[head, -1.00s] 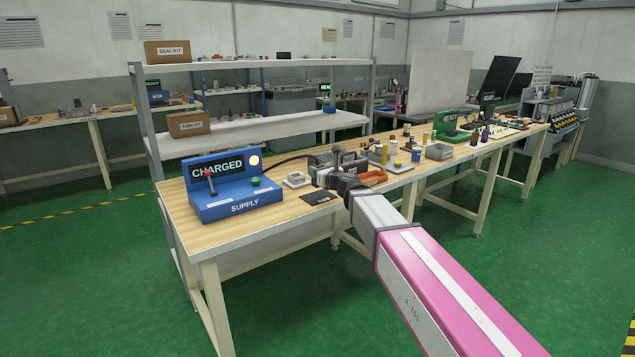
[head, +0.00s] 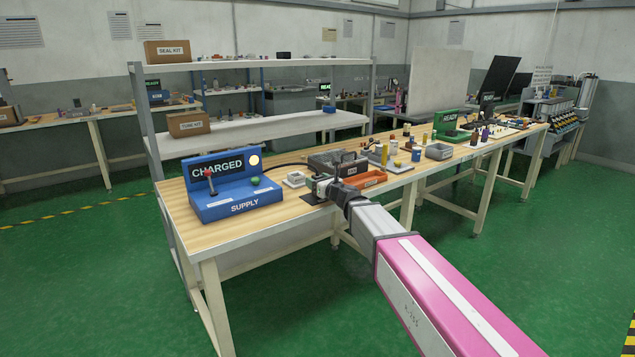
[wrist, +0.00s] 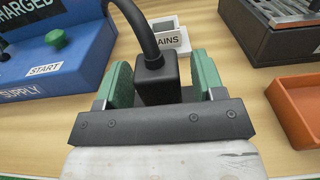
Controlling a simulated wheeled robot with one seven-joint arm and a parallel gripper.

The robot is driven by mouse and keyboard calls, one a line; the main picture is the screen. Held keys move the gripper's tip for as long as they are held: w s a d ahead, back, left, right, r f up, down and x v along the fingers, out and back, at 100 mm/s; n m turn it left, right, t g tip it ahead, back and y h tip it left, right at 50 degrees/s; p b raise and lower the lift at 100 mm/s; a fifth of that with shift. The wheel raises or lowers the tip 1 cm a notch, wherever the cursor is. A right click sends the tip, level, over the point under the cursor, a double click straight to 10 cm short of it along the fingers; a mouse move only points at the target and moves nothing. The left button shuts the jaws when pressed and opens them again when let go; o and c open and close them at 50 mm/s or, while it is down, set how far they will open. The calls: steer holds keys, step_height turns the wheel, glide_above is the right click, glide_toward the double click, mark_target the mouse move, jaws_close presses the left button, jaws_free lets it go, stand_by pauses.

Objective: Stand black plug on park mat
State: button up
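The black plug (wrist: 157,82) is a dark block with a thick black cable rising from its top. The plug's lower end is hidden by the gripper body. In the head view my gripper (head: 322,187) is at the front of the bench, over or right beside the small black park mat (head: 311,198), which it partly covers. I cannot tell whether the plug touches the mat.
A blue supply box (head: 237,197) reading CHARGED stands left, with a green start button. A dark grey box (head: 335,161) and an orange tray (head: 372,179) lie to the right. The bench front-left is clear.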

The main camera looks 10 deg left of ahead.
steer(key=shift+s+d+r, duration=0.1)
steer(key=shift+s+r, duration=0.05)
steer(key=v, duration=1.2)
steer(key=s+d+f+n+g+h, duration=0.3)
steer(key=d+f+n, duration=0.4)
steer(key=f+n, duration=0.1)
steer(key=s+d+f+n+g+h, duration=0.2)
steer(key=s+d+f+n+g, duration=0.1)
steer(key=d+f+n, duration=0.5)
steer(key=s+d+f+n+g+h, duration=0.2)
steer(key=s+d+f+n+h, duration=0.2)
steer(key=d, duration=0.6)
steer(key=s+d+f+n+g+h, duration=0.3)
steer(key=s+d+f+n, duration=0.3)
steer(key=d, duration=0.4)
steer(key=shift+s+f+g+h, duration=0.3)
steer(key=shift+s+f+h, duration=0.1)
steer(key=shift+f+h, duration=0.5)
